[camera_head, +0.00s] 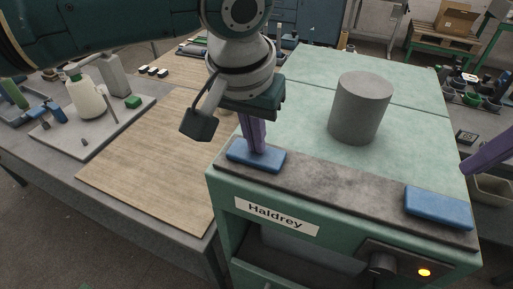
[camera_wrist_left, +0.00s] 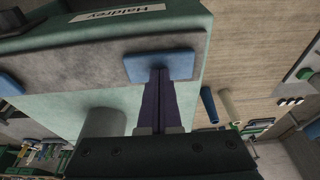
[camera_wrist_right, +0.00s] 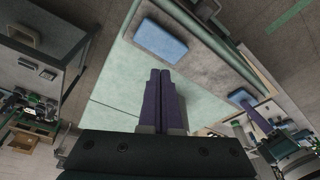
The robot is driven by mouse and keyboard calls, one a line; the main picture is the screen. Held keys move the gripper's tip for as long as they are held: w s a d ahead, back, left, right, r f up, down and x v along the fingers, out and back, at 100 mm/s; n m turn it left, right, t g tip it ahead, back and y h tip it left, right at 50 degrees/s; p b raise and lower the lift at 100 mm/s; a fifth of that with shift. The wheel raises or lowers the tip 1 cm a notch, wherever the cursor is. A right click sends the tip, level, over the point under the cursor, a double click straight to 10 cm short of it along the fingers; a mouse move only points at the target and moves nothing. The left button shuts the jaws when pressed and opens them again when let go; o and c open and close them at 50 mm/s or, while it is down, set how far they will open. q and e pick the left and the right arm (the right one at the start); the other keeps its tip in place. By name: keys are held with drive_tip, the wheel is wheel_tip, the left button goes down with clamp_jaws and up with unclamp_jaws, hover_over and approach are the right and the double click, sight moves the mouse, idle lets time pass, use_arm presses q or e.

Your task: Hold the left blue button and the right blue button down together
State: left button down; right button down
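The left blue button (camera_head: 240,152) and the right blue button (camera_head: 438,205) sit at opposite ends of the dark grey strip on the front of the green machine. My left gripper (camera_head: 262,150) is shut and empty, pointing down with its purple fingertips at the left button. In the left wrist view the tips (camera_wrist_left: 159,70) overlap that button's edge (camera_wrist_left: 170,63); I cannot tell whether it is pressed. My right gripper (camera_head: 465,169) is shut and empty behind the right button, apart from it. In the right wrist view the button (camera_wrist_right: 160,40) lies ahead of the closed tips (camera_wrist_right: 160,70).
A grey cylinder (camera_head: 360,108) stands on the machine top between the arms. A wooden-topped table (camera_head: 150,165) with a bottle (camera_head: 85,102) is at left.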

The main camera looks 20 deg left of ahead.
hover_over(438, 202)
drive_tip(key=shift+s+d+f, duration=0.1)
drive_tip(key=shift+s+f, duration=0.05)
drive_tip(key=shift+f, duration=0.9)
drive_tip(key=shift+s+d+f, duration=0.1)
drive_tip(key=shift+s+f, duration=0.05)
drive_tip(key=shift+f, duration=0.85)
